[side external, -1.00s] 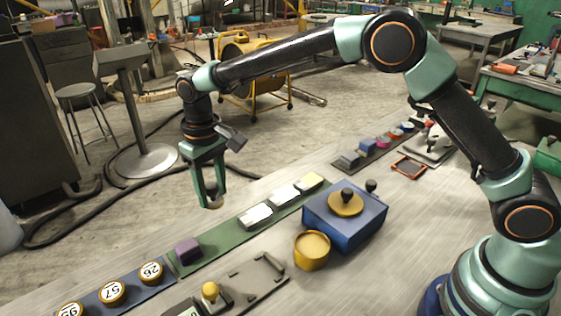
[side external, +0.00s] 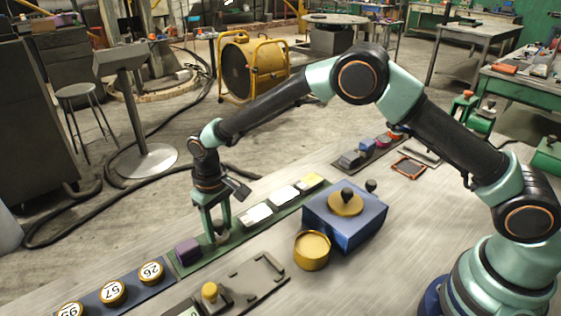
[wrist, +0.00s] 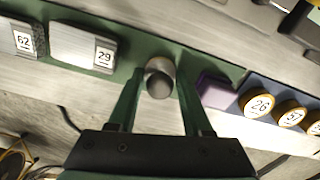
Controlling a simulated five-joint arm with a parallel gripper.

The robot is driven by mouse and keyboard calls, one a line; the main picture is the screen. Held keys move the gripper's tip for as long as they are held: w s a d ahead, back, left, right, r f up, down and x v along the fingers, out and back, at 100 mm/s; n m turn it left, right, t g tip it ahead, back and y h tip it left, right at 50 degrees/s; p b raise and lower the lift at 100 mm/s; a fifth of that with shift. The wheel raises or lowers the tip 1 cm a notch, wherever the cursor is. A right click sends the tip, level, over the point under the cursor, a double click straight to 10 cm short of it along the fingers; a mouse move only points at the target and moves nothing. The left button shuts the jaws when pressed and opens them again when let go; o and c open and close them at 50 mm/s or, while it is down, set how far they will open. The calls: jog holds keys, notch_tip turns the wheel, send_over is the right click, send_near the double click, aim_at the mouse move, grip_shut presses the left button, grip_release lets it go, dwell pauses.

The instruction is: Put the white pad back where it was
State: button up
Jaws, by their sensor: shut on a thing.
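My gripper (side external: 218,234) is low over the green strip (side external: 245,233), in the gap between the white pads and the purple block (side external: 187,250). In the wrist view its fingers (wrist: 160,88) are shut on a small grey round piece (wrist: 160,76). Whether this piece rests on the strip I cannot tell. Two white pads stand on the strip, a nearer one (side external: 256,216) and a farther one (side external: 284,197). In the wrist view they bear the labels 29 (wrist: 88,48) and 62 (wrist: 22,38). A yellowish pad (side external: 310,182) stands at the strip's far end.
A blue box (side external: 345,222) with a yellow disc and dark knob, and a yellow round tin (side external: 311,251), stand right of the strip. Numbered discs (side external: 151,272) sit on a blue strip in front. A grey tray (side external: 258,277) lies nearby. Bare table lies left of the strip.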

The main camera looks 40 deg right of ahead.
jog(key=shift+f, duration=0.15)
jog(key=o, duration=1.2)
